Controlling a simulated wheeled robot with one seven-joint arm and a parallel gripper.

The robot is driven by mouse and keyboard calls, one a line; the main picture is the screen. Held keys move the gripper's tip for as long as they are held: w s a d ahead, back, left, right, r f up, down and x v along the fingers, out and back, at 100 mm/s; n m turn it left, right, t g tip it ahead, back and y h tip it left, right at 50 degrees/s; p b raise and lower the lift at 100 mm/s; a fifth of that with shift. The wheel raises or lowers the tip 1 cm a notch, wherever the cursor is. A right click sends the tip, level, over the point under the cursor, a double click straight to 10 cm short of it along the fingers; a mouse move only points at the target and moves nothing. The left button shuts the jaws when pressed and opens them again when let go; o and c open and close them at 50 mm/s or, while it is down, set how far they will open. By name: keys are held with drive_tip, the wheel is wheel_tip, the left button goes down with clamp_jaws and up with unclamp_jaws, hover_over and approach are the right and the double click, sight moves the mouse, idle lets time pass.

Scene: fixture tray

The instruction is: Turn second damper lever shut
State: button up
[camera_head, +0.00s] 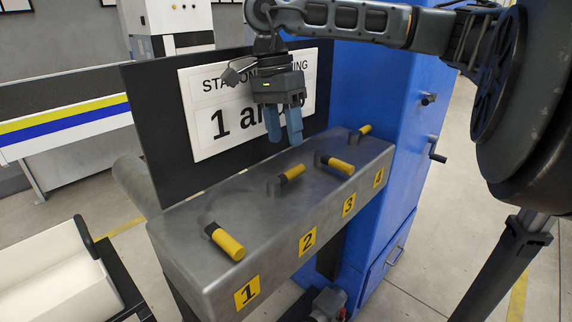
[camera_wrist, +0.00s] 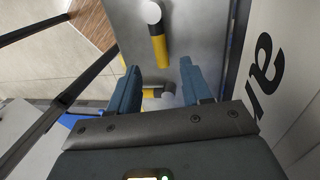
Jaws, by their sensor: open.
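The second lever (camera_head: 291,173), with a yellow handle and a dark collar, is on top of the grey metal box (camera_head: 215,200) behind label 2 (camera_head: 307,241). Its handle points right, along the box. My gripper (camera_head: 283,140) is open and empty, pointing down above the box, near the second and third levers. In the wrist view, my gripper (camera_wrist: 158,75) has its blue fingers spread apart. The second lever (camera_wrist: 160,50) appears beyond the tips. The third lever (camera_wrist: 155,90) shows partly between the fingers, its handle pointing left.
The first lever (camera_head: 228,243), third lever (camera_head: 340,165) and fourth lever (camera_head: 364,130) stand on the same box. A dark panel with a white sign (camera_head: 205,115) rises behind it. A blue cabinet (camera_head: 385,100) stands at the right.

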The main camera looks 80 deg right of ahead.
sight(290, 170)
drive_tip(key=f, duration=0.5)
drive_tip(key=s+f+p, duration=0.1)
drive_tip(key=f, duration=0.1)
drive_tip(key=shift+s+a+f, duration=0.1)
drive_tip(key=shift+a+f, duration=0.05)
drive_tip(key=shift+a, duration=0.25)
drive_tip(key=shift+c, duration=0.2)
clamp_jaws()
